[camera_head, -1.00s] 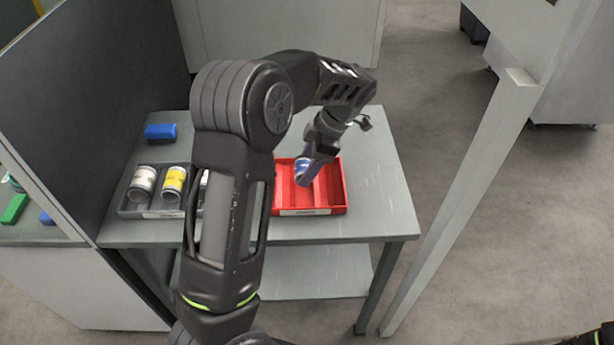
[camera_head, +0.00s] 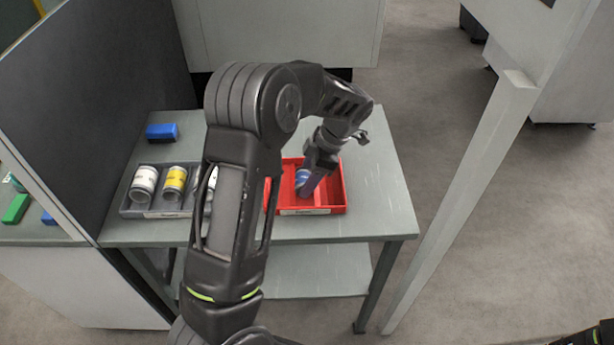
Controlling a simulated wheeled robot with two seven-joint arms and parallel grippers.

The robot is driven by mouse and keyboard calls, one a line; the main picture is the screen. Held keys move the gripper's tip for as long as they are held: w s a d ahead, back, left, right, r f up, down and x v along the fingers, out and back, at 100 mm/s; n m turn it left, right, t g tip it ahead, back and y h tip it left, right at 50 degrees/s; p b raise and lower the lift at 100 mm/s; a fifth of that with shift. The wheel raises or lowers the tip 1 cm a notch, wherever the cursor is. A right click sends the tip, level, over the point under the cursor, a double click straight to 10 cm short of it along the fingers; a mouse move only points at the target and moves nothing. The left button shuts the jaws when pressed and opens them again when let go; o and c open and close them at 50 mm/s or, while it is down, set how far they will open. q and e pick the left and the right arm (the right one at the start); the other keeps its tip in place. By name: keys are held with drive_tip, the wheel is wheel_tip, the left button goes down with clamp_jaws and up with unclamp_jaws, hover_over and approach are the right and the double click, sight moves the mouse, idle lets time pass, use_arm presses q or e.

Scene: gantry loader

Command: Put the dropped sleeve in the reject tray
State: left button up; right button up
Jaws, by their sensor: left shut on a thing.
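I cannot tell whether the sleeve touches the tray floor. My right gripper is not in view; only a bit of dark arm shows at the lower right corner.
A grey tray (camera_head: 160,214) holds a white sleeve (camera_head: 144,184) and a yellow sleeve (camera_head: 174,183), with another pale one partly behind my arm. A blue block (camera_head: 162,132) lies at the table's back left. The table (camera_head: 385,205) is clear right of the red tray. A post (camera_head: 455,205) stands at the right.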

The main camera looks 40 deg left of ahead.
use_arm(q)
drive_tip(key=o, duration=1.6)
drive_tip(key=shift+r+p, duration=0.15)
drive_tip(key=shift+p, duration=0.15)
drive_tip(key=shift+w+d+r+b, duration=0.1)
drive_tip(key=shift+w+r+b, duration=0.05)
drive_tip(key=shift+r+b, duration=0.15)
drive_tip(key=b+v, duration=0.1)
drive_tip(key=v, duration=0.5)
drive_tip(key=shift+b, duration=0.3)
drive_tip(key=p+v, duration=0.3)
drive_tip(key=v, duration=0.2)
drive_tip(key=shift+r, duration=0.15)
